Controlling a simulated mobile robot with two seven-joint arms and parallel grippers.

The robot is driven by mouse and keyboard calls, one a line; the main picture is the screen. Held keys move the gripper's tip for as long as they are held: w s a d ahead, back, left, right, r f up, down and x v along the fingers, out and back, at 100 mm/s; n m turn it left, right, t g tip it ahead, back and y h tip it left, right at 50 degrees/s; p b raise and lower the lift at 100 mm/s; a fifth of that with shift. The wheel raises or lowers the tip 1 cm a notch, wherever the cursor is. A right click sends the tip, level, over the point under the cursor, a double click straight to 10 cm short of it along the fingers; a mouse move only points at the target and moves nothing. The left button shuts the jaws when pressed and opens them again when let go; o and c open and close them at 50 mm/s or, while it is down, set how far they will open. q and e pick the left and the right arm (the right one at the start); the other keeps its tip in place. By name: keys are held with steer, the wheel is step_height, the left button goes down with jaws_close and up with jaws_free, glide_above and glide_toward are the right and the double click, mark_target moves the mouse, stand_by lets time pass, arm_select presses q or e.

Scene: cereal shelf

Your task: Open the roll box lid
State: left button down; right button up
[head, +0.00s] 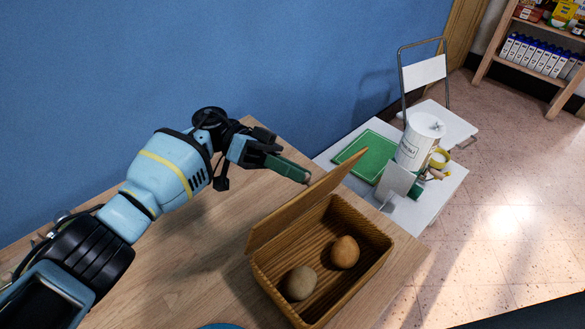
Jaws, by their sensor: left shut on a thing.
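The roll box (378,262) is a brown woven box on the wooden table. Its lid (290,215) stands raised along the back side, tilted up, so the inside is open to view. Two round rolls lie inside: a browner one (345,252) to the right and a paler one (301,283) to the left. My left gripper (305,178) is at the upper edge of the lid, behind the box, and is shut on the lid. The exact contact at the fingertips is small and partly hidden. My right gripper is not in view.
A white side table (452,180) beyond holds a green board (368,154), a white canister (420,140) and small items. A white chair (440,120) stands behind it. A blue wall backs the wooden table (190,270), which is clear left of the box.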

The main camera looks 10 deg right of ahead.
arm_select(q)
steer(key=shift+f, duration=0.2)
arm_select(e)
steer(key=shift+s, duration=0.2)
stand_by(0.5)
arm_select(q)
steer(key=c, duration=1.3)
jaws_free()
steer(key=shift+r, duration=0.1)
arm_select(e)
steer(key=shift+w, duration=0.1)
arm_select(q)
steer(key=b+v, duration=0.3)
steer(key=v, duration=0.5)
steer(key=shift+s, duration=0.1)
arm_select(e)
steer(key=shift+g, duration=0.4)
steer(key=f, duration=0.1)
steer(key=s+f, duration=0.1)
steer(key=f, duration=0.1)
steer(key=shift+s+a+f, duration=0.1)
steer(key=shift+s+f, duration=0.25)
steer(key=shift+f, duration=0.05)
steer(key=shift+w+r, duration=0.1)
